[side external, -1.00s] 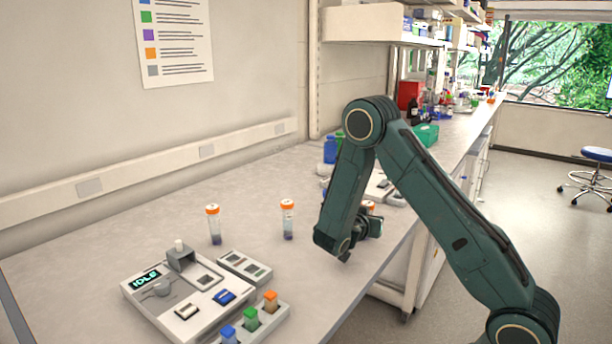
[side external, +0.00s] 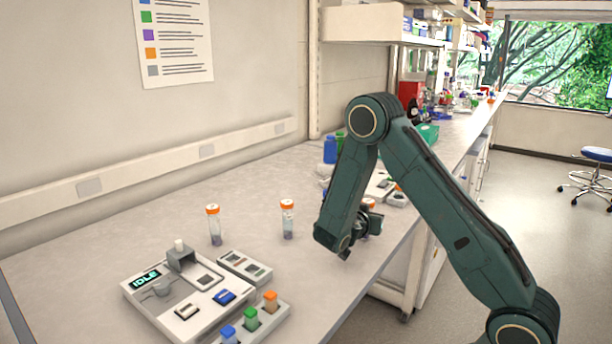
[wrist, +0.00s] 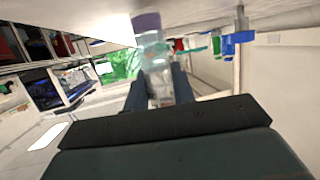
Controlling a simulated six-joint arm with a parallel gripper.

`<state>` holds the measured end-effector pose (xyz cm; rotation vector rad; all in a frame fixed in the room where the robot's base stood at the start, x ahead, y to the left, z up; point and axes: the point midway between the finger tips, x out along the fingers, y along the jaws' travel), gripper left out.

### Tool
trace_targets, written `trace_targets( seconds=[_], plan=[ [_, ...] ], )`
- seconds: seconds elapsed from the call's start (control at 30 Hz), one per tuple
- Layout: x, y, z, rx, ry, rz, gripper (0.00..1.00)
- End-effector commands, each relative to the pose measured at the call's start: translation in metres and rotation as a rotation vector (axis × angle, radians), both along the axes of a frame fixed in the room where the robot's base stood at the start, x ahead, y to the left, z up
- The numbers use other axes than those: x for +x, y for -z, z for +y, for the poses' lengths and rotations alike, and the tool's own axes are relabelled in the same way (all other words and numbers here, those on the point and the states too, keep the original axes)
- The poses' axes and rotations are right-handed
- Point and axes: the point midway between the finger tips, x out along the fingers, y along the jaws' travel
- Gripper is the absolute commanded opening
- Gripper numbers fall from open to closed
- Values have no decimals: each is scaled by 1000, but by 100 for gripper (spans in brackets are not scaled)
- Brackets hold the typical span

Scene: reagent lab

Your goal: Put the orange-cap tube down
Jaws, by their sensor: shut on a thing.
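My gripper (side external: 370,222) is at the right side of the bench, near its front edge, partly behind my own arm. It is shut on a clear tube with an orange cap (side external: 370,203), which shows just above the jaws. In the wrist view the tube (wrist: 152,48) sits between the two fingers, with purple contents at its far end, close to the bench surface. I cannot tell whether it touches the bench. Two other orange-cap tubes stand upright on the bench, one at left (side external: 214,226) and one nearer my gripper (side external: 288,220).
A device with an IDLE display (side external: 146,279) stands at the front left. Beside it are a small grey block (side external: 243,267) and a rack (side external: 272,318) with blue, green and orange caps. Blue and green bottles (side external: 330,150) stand behind my arm. The bench middle is clear.

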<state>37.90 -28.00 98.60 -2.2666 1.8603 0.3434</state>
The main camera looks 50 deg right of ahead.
Motion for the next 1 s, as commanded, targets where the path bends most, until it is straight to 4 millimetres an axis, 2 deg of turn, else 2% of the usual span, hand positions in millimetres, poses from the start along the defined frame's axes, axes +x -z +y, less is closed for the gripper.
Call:
trace_targets(
  seconds=[0.37, 1.0],
  plan=[
    [0, -41, 0, 0, 1, -7, 1],
    [0, -155, 0, -1, 1, -7, 1]
  ],
)
